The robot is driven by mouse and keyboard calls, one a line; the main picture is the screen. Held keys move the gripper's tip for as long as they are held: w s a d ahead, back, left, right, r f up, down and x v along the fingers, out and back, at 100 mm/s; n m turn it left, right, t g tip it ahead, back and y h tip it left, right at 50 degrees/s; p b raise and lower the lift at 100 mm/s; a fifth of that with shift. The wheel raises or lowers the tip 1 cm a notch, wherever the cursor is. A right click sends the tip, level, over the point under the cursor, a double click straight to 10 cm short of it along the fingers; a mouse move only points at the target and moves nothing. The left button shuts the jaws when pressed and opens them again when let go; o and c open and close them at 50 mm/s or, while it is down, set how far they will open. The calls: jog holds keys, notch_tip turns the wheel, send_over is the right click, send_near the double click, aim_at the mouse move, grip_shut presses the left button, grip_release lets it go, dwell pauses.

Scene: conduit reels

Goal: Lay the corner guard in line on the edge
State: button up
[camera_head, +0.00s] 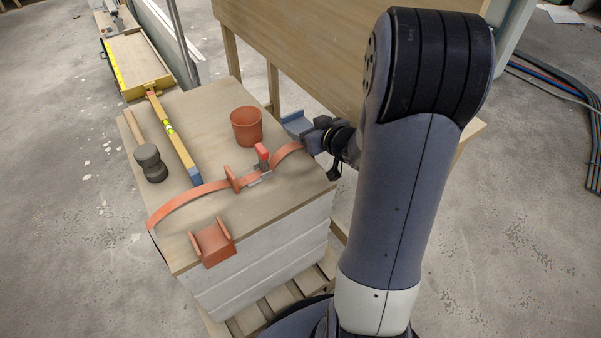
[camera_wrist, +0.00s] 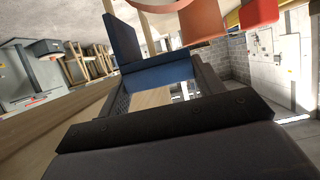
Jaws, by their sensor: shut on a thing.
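My gripper (camera_head: 312,136) is at the far right side of the wood-topped block stack (camera_head: 205,105), shut on a blue corner guard (camera_head: 296,122). In the wrist view the blue guard (camera_wrist: 160,74) spans between the fingers of my gripper (camera_wrist: 160,88), with one flange standing up at left. In the head view the guard is partly hidden behind the gripper. An orange strap (camera_head: 190,203) with a ratchet buckle (camera_head: 260,176) crosses the top and bows up near my gripper. An orange corner guard (camera_head: 213,244) sits over the near edge, beside the strap.
An orange cup (camera_head: 246,127) stands close to my gripper. A dark mallet (camera_head: 150,163) and a yellow level (camera_head: 172,132) lie further left. A plywood panel (camera_head: 300,45) stands behind the stack, close to my gripper. The near right part of the top is clear.

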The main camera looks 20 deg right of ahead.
aim_at(307, 163)
jog(key=shift+f+b, duration=2.1)
jog(key=shift+f, duration=2.65)
jog(key=shift+f, duration=0.1)
jog(key=shift+f, duration=0.15)
jog(key=o, duration=1)
jog(key=p+v, duration=0.1)
jog(key=v, duration=0.5)
jog(key=p+v, duration=0.1)
jog(key=v, duration=0.3)
jog(key=shift+w+a+r+p, duration=0.1)
jog(key=shift+r+p, duration=0.15)
jog(key=shift+p, duration=0.1)
jog(key=shift+s+r, duration=0.1)
jog(key=shift+s, duration=0.35)
jog(key=shift+w, duration=0.1)
